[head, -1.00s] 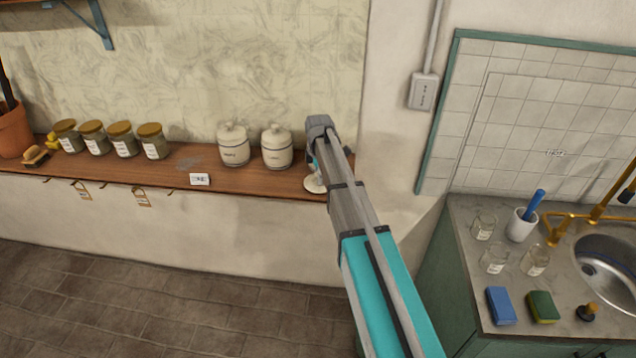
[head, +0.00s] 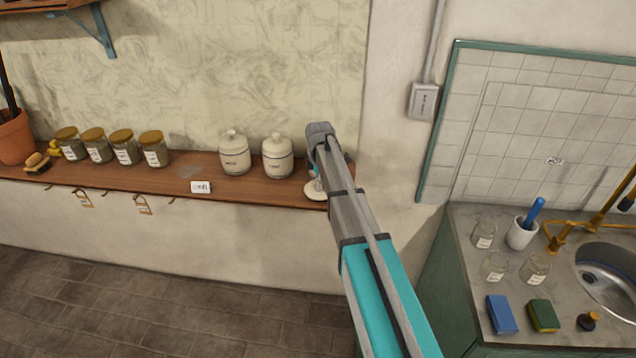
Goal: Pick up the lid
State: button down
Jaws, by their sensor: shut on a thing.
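A round cream lid (head: 315,191) is at the right end of the wooden shelf, beside and below my arm. Only its left part shows; my arm hides the rest. My gripper (head: 317,178) is above the lid, mostly covered by my own arm, and is shut on it. Whether the lid touches the shelf or is just clear of it I cannot tell. Two cream lidded jars, the nearer one (head: 278,157) and the other (head: 234,154), stand upright to the left of the lid.
The wooden shelf (head: 245,189) runs along the wall. Several gold-lidded glass jars (head: 124,148) and a small white label card (head: 201,187) stand to the left. A sink counter (head: 468,228) with glasses, a white cup (head: 522,232) and sponges is at the right.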

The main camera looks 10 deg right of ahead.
jog(key=shift+r+p, duration=0.6)
jog(key=shift+r, duration=0.25)
jog(key=s+d+r+p, duration=0.2)
jog(key=s+r+p, duration=0.8)
jog(key=s, duration=0.4)
jog(key=shift+r+p, duration=0.3)
jog(key=shift+p, duration=0.05)
